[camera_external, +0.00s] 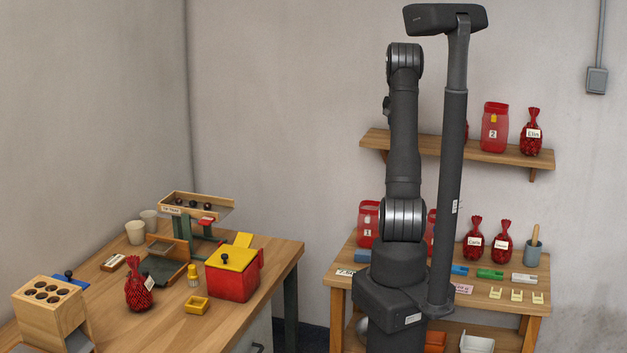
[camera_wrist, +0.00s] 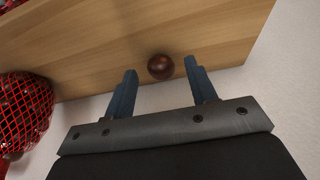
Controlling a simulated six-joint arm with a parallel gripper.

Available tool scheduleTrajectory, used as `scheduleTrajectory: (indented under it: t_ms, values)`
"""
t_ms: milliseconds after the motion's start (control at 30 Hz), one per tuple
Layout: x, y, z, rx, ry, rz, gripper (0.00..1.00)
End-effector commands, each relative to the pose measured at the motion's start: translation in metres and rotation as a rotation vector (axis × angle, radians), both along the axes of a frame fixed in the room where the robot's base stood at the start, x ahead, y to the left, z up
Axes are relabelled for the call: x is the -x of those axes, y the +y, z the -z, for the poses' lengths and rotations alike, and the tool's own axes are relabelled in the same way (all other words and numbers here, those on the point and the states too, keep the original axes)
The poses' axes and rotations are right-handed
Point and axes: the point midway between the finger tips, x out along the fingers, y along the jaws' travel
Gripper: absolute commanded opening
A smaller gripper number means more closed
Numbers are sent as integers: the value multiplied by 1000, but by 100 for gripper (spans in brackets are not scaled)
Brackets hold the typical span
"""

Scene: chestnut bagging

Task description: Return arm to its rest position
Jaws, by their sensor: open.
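My arm (camera_external: 404,150) stands upright in front of the right-hand workbench and shelf in the external view. My gripper (camera_wrist: 160,68) shows in the wrist view with its two blue fingers apart. A dark brown chestnut (camera_wrist: 160,67) appears between the fingertips, against a wooden surface (camera_wrist: 100,45). In the external view my gripper is mostly hidden by the arm.
A red net bag (camera_wrist: 22,108) is close on the left in the wrist view. The left table carries a red box (camera_external: 232,284) and a net bag (camera_external: 139,287).

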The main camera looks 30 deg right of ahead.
Motion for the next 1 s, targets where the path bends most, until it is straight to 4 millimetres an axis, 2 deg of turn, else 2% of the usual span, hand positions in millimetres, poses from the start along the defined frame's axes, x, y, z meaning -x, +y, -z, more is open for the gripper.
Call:
scheduleTrajectory:
  t_ms: [100,200,433,833,1000]
  values:
    - [-5,-6,22,-1,3,0,52]
    - [-6,-5,1,3,-4,0,52]
    - [-5,-5,-19,1,-1,0,52]
    - [-5,-5,-21,0,0,1,52]
    - [-5,-5,-11,-1,2,0,52]
